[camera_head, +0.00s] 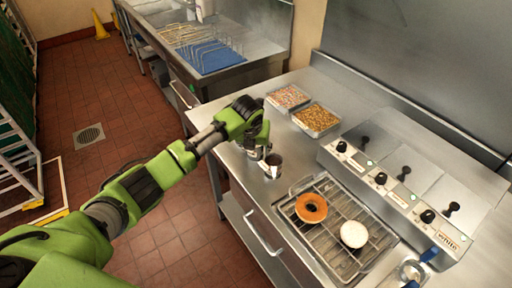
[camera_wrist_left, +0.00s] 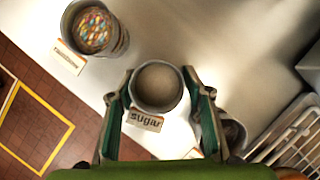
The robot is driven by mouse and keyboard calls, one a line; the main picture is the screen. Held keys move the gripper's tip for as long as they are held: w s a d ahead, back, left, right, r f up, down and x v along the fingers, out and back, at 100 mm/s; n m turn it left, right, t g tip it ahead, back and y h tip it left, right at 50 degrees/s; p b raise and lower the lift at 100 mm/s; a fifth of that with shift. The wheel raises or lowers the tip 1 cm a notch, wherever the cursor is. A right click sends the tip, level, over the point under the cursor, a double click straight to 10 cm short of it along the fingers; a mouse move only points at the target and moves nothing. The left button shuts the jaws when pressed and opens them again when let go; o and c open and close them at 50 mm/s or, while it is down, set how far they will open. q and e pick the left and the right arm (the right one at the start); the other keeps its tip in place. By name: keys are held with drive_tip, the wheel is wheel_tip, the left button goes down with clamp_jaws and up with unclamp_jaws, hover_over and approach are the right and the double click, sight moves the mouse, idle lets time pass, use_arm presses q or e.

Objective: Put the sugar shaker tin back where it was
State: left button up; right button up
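The sugar shaker tin (camera_wrist_left: 157,87) is a round grey metal tin with a pale top, seen from above in the left wrist view. A small "sugar" label (camera_wrist_left: 145,121) shows at its near side. My left gripper (camera_wrist_left: 158,78) has one finger on each side of the tin, and both fingertips appear to touch it. In the head view my left gripper (camera_head: 258,145) is low over the counter and hides most of this tin. I cannot tell whether the tin rests on the counter. My right gripper is not in view.
A tin of coloured sprinkles (camera_wrist_left: 95,28) stands up and left in the wrist view. Another tin (camera_head: 273,166) stands close beside my gripper. A wire rack (camera_head: 340,262) with an orange-brown ring (camera_head: 311,200) and a white one (camera_head: 354,234) lies nearby. Two topping trays (camera_head: 316,118) stand behind.

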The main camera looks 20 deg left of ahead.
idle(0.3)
use_arm(q)
drive_tip(key=shift+r, duration=0.3)
drive_tip(key=b+v, duration=0.1)
drive_tip(key=v, duration=1)
drive_tip(key=shift+r+b, duration=0.35)
drive_tip(key=shift+r, duration=0.05)
drive_tip(key=shift+s+f, duration=0.1)
drive_tip(key=shift+s, duration=0.1)
